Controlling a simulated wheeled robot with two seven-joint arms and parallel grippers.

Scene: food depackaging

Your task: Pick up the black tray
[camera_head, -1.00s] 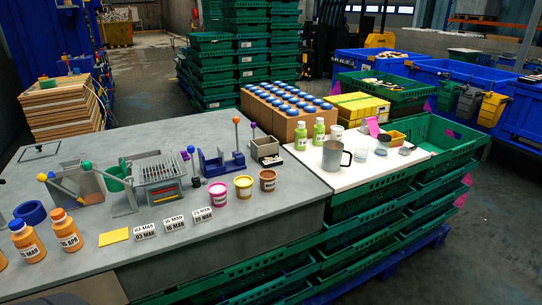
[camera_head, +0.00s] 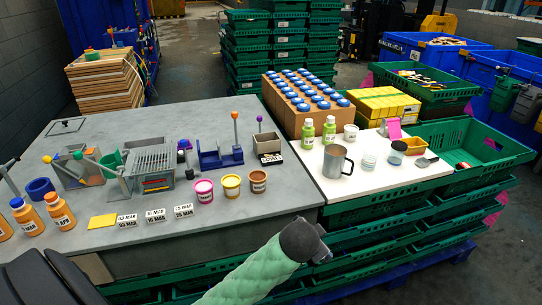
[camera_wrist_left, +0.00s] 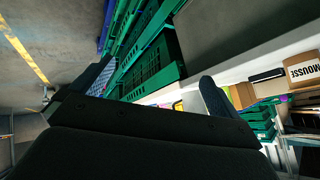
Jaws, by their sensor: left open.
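I cannot pick out the black tray with certainty. A small flat black item (camera_wrist_left: 266,76) lies on a white surface at the right of the left wrist view, near a box marked MOUSSE (camera_wrist_left: 303,70). It may be the tray. My left gripper (camera_wrist_left: 152,86) shows in the left wrist view with its dark fingers wide apart and nothing between them. It is clear of the black item. In the head view, a green-sleeved arm part of mine with a dark end reaches in at the bottom, and no jaws show there. My right gripper is not in view.
The grey table (camera_head: 220,120) holds cups, orange bottles, date cards and blue and grey fixtures. A white board (camera_head: 325,190) to its right carries green bottles and a grey mug (camera_head: 336,160). Stacked green crates (camera_head: 400,215) stand under and beside it.

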